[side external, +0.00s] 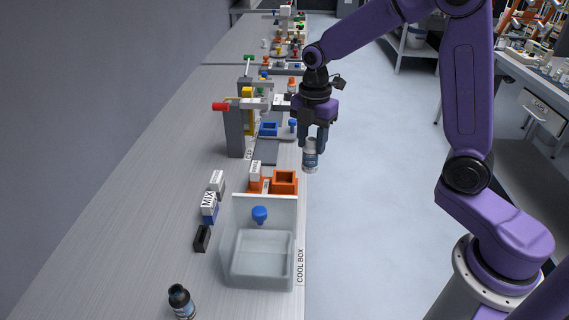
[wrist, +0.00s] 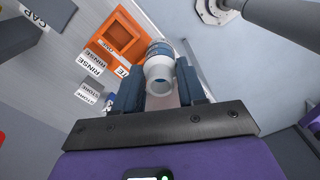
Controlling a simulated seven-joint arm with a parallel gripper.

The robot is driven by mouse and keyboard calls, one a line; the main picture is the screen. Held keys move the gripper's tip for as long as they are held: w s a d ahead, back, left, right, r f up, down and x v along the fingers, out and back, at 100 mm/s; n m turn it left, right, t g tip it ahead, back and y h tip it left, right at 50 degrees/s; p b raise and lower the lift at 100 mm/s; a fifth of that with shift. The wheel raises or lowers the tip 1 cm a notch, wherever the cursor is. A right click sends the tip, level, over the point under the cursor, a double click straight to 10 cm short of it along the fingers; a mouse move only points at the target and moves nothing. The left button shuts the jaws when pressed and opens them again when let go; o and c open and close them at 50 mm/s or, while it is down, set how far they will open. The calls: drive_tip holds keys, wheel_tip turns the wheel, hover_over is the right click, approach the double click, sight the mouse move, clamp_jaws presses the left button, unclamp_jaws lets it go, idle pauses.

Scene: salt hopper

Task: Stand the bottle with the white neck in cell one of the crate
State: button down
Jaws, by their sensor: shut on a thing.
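My gripper (side external: 312,143) is shut on a bottle (side external: 311,160) and holds it in the air just right of the bench edge. The bottle looks roughly upright, with a pale body and a blue band. An orange container (side external: 285,190) with a square opening stands on the bench below and left of the bottle. It also shows in the wrist view (wrist: 120,36).
A dark-capped bottle (side external: 181,302) stands at the front. Label blocks (side external: 212,198) are left of the box. A grey stand with a red handle (side external: 221,107) rises behind.

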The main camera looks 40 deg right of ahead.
drive_tip(key=shift+w+a+f, duration=0.15)
drive_tip(key=shift+w+f, duration=1.3)
drive_tip(key=shift+f, duration=0.35)
drive_tip(key=shift+w+a+f, duration=0.15)
drive_tip(key=shift+w+f, duration=1.25)
drive_tip(key=shift+f, duration=0.35)
drive_tip(key=shift+w+a+f, duration=0.15)
drive_tip(key=shift+w+f, duration=1.3)
drive_tip(key=shift+f, duration=0.35)
drive_tip(key=shift+f, duration=0.1)
drive_tip(key=c, duration=0.6)
unclamp_jaws()
drive_tip(key=shift+c, duration=0.2)
wheel_tip(320, 180, up, 12)
